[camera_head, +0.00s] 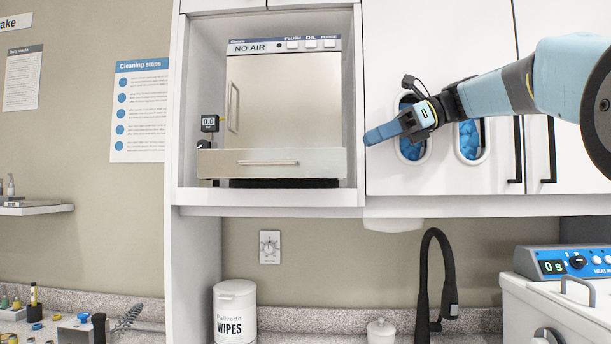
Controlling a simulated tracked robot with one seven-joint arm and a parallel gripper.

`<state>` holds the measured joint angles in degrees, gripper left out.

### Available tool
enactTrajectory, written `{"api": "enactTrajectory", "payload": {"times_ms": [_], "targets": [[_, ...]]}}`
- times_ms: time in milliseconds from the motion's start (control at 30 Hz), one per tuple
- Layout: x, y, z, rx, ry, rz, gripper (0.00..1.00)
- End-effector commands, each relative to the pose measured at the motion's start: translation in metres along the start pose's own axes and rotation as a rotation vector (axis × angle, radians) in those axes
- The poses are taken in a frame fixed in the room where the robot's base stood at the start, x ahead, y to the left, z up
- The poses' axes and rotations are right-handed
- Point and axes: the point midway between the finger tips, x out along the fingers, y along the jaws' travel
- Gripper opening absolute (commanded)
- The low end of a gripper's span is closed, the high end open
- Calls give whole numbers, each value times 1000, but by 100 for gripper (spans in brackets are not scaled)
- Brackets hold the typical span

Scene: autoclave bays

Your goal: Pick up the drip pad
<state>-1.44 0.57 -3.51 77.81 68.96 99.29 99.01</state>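My gripper (408,124) is raised in front of the white cabinet door, just right of the open bay. Its dark fingers are closed around the right end of a flat blue piece, which looks like the drip pad (381,133). A thin black strip (280,183) shows beneath the drawer.
Two oval openings with blue contents are in the cabinet door; one blue filling (411,150) is partly behind my gripper. Below stand a wipes tub (235,312), a black faucet (424,285), a small white jar (380,331) and a blue-panelled machine (565,264).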

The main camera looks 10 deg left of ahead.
Motion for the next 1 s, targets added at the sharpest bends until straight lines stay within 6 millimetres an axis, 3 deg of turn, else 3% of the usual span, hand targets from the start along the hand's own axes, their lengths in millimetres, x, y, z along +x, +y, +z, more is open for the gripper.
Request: {"api": "enactTrajectory", "payload": {"times_ms": [300,633,1000], "targets": [[55,1,-1,-2,2,1,26],[78,1,-2,-3,2,-1,26],[121,2,-5,-2,3,0,26]]}}
